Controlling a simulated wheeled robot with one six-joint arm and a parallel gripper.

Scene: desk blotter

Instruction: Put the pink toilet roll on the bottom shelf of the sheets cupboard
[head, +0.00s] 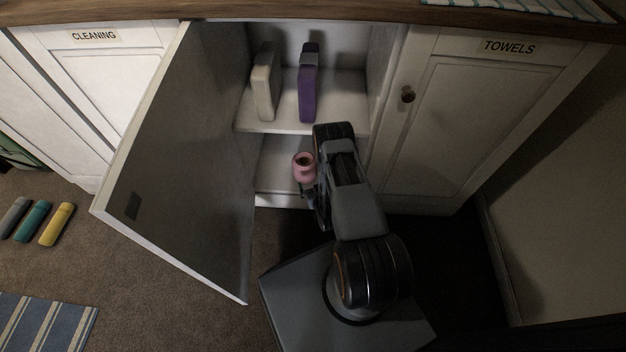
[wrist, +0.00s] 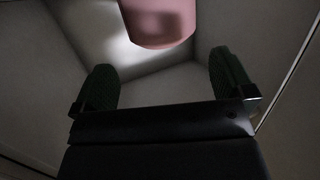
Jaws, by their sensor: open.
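The pink toilet roll (head: 304,168) stands upright inside the open cupboard, on the bottom shelf (head: 275,186) near its front. In the wrist view the pink roll (wrist: 160,22) shows at the top, beyond the fingertips. My gripper (wrist: 163,85) is open, and nothing is between its two dark green fingers. In the head view my arm reaches into the cupboard just right of the roll, and the fingers are mostly hidden. The label of the open cupboard is not in view.
The open door (head: 185,160) stands out to the left of my arm. The towels cupboard (head: 475,125) is shut at right. Several coloured bundles lie on the carpet at left.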

